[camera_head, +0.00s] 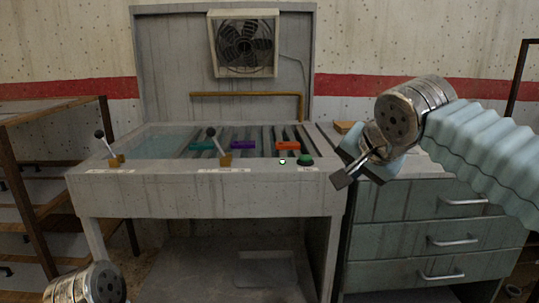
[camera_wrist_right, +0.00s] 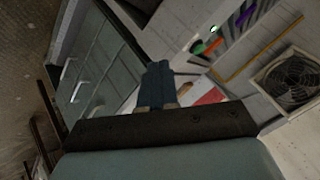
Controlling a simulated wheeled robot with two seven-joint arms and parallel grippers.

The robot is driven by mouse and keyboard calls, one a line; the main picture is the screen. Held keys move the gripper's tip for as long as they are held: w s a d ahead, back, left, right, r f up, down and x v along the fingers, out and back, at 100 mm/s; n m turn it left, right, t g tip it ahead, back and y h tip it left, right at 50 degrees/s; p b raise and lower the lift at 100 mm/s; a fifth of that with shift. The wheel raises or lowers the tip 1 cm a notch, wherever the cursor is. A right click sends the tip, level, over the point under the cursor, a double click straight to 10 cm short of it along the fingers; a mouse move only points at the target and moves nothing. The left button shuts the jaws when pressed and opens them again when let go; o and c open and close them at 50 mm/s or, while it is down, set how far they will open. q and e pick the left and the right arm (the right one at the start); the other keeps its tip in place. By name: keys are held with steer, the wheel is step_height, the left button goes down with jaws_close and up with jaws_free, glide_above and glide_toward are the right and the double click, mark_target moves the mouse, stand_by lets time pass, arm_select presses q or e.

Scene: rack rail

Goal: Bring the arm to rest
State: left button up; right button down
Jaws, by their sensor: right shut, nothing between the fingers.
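My right arm comes in from the right in the head view, with a ribbed pale blue sleeve and a round metal wrist joint. My right gripper (camera_head: 343,180) is held up in front of the gap between the bench and the drawer cabinet, apart from both. In the right wrist view the right gripper's fingers (camera_wrist_right: 158,72) are together with nothing between them. Of my left arm, only a round metal joint shows at the bottom left of the head view; its gripper is out of view.
The grey bench (camera_head: 200,198) has two levers (camera_head: 105,147) (camera_head: 217,143), a green button (camera_head: 305,161) and slats bearing teal (camera_head: 202,146), purple (camera_head: 243,145) and orange (camera_head: 287,146) pieces. A fan (camera_head: 244,44) is behind. A drawer cabinet (camera_head: 425,241) stands right, a shelf (camera_head: 35,215) left.

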steer(key=w+a+f+n+g+y, duration=0.1)
steer(key=w+a+f+n, duration=0.15)
steer(key=f, duration=0.75)
steer(key=w+a+f+n+g, duration=0.1)
steer(key=w+a+f+g, duration=0.15)
steer(key=f, duration=0.75)
step_height(320, 180, down, 20)
steer(key=s+a+n+g+y, duration=0.1)
steer(key=s+a+n+g, duration=0.1)
steer(key=s+d+f+g+y, duration=0.1)
steer(key=s+d+f+g, duration=0.1)
steer(key=s+f, duration=2.1)
steer(key=shift+s+d+f+g, duration=0.15)
steer(key=shift+d+f+g, duration=0.1)
steer(key=shift+f+g, duration=0.35)
